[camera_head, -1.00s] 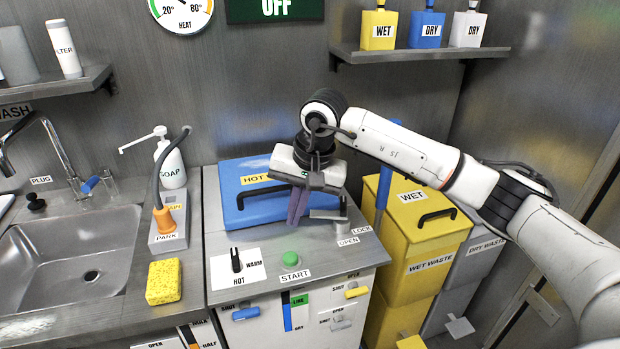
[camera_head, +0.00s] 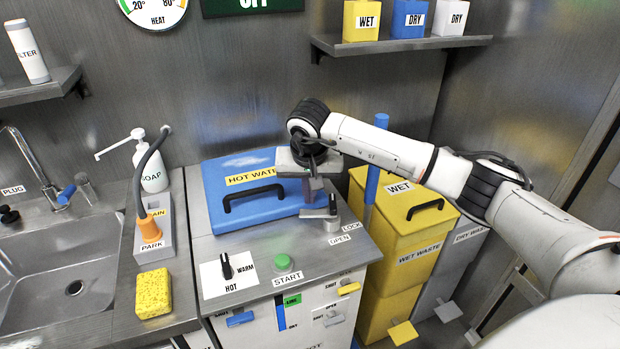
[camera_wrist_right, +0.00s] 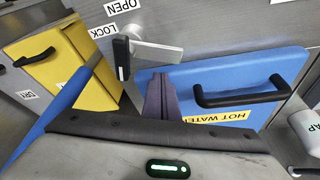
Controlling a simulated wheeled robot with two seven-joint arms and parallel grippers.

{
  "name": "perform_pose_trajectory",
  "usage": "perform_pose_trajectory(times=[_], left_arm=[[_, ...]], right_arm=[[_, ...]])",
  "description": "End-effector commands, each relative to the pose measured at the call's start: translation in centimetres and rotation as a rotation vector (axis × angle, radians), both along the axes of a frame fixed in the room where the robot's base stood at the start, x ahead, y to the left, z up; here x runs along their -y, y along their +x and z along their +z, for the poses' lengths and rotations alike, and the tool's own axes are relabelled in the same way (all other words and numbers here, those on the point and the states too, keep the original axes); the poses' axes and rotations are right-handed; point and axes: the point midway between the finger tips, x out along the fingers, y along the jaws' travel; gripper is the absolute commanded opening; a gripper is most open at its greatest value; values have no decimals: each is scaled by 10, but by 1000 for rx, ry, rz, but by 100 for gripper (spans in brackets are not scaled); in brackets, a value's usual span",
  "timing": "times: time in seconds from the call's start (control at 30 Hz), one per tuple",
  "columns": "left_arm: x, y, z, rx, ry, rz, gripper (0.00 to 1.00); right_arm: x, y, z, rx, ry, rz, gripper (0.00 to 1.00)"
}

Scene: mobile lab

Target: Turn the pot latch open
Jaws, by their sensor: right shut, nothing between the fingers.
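The pot latch (camera_head: 319,213) is a silver lever on a round base at the right front edge of the blue pot lid (camera_head: 222,205). Its flat arm reaches left over the lid's edge, with a black piece at its pivot end. In the right wrist view the latch (camera_wrist_right: 157,52) lies just beyond my fingertips. OPEN (camera_head: 340,239) and LOCK (camera_head: 352,227) labels sit beside its base. My right gripper (camera_head: 316,197) points down, shut and empty, close behind the lever; I cannot tell whether it touches. Its purple fingers also show in the wrist view (camera_wrist_right: 160,97). My left gripper is out of view.
The lid's black handle (camera_head: 254,195) stands left of my right gripper. A blue post (camera_head: 374,160) and a yellow wet waste bin (camera_head: 425,235) are close on the right. A green start button (camera_head: 283,262) and a knob (camera_head: 226,266) are in front.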

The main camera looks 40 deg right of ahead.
Motion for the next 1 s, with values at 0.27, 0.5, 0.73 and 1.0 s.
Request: perform_pose_trajectory(times=[0.27, 0.5, 0.73, 1.0], left_arm=[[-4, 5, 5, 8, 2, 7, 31], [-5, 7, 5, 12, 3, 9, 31], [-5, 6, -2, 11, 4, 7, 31], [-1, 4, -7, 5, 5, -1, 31]], right_arm=[[-10, -15, 1, 1, -1, -2, 0], [-10, -15, 1, 1, 0, -3, 0], [-14, -20, 0, 3, -2, 141, 0], [-25, -31, 1, 1, 0, 276, 0]])
